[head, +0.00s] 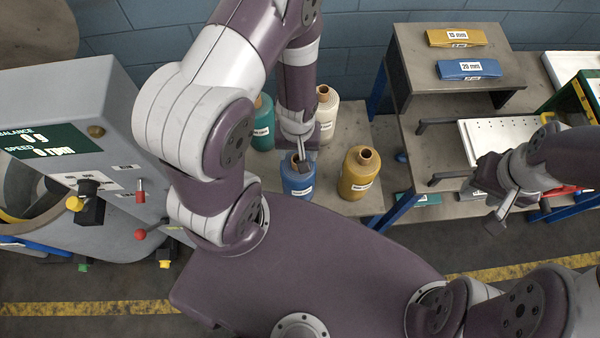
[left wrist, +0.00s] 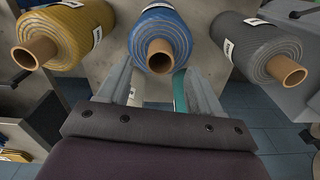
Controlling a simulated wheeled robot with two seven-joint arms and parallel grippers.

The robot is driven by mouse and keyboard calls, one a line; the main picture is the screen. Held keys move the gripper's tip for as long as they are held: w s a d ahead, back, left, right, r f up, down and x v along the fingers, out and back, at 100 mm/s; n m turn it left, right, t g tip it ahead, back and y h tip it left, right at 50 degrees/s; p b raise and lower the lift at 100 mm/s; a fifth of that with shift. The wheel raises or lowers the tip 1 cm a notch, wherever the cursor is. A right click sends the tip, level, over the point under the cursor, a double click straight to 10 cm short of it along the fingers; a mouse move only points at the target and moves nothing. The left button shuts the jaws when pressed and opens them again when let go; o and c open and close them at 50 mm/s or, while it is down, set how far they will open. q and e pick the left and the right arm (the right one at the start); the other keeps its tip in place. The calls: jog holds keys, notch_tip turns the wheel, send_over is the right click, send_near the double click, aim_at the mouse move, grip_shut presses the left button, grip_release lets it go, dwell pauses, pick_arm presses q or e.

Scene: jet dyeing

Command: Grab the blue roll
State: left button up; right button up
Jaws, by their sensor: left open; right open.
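The blue roll (head: 298,183) stands upright on the low table, partly hidden by my left gripper (head: 303,160). In the left wrist view the blue roll (left wrist: 160,40) shows its brown core, centred just beyond the two fingertips. My left gripper (left wrist: 160,82) is open, with a finger toward each side of the blue roll; I cannot tell whether either touches it. My right gripper (head: 496,215) is open and empty, away from the rolls at the right.
A yellow roll (head: 358,174), a teal roll (head: 263,124) and a white roll (head: 327,112) stand close by. The left wrist view also shows a grey roll (left wrist: 256,45). A control panel (head: 65,130) is at the left; a bench (head: 440,65) is at the right.

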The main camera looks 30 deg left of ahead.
aim_at(298, 177)
pick_arm(q)
jog(key=f, duration=0.2)
jog(key=f+p, duration=0.1)
jog(key=f, duration=0.1)
jog(key=shift+s+d, duration=0.1)
jog(key=shift+s, duration=0.25)
jog(key=shift+f, duration=0.15)
jog(key=shift+w+d, duration=0.1)
jog(key=shift+w, duration=0.05)
jog(key=c, duration=1.2)
grip_shut()
